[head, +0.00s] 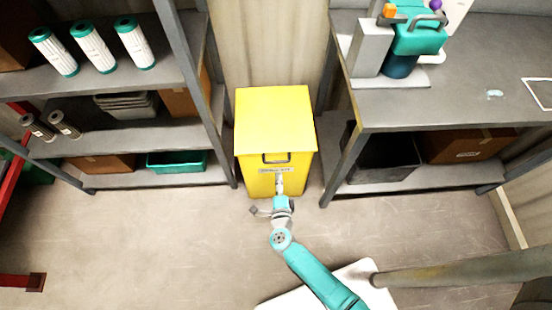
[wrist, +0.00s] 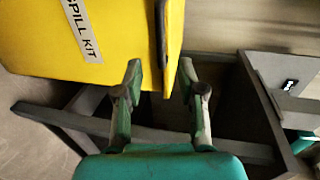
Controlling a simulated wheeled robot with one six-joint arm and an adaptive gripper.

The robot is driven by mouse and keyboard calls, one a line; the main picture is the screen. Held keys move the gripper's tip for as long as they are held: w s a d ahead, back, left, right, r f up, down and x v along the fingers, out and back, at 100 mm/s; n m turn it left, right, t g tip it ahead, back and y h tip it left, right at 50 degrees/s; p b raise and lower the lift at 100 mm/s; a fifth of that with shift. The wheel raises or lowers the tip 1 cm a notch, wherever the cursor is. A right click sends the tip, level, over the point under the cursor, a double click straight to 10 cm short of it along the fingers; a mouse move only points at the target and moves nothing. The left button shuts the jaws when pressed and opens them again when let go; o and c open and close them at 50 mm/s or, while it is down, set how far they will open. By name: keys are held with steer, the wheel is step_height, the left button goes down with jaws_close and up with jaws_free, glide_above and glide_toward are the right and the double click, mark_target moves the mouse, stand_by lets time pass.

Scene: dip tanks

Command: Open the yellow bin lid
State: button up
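The yellow bin (head: 262,181) stands on the floor between the shelf and the bench. Its flat yellow lid (head: 274,115) looks closed, and a dark handle (head: 276,158) shows at the lid's front edge. My gripper (head: 279,184) is in front of the bin's front face, below the handle in the head view. In the wrist view the bin (wrist: 115,45) fills the upper left, with a "SPILL KIT" label. My gripper (wrist: 160,75) is open there, its fingertips apart on either side of a yellow edge with a dark strip. I cannot tell whether they touch it.
A grey shelf (head: 140,137) with filter cartridges, boxes and a teal tray stands close on the left. A grey bench (head: 445,105) with a teal device stands close on the right. A grey post (head: 470,268) crosses at lower right. The floor in front is mostly clear.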

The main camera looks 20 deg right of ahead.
mark_target(277, 162)
steer(key=x, duration=0.9)
steer(key=shift+w+d, duration=0.15)
steer(key=shift+w, duration=0.1)
jaws_close()
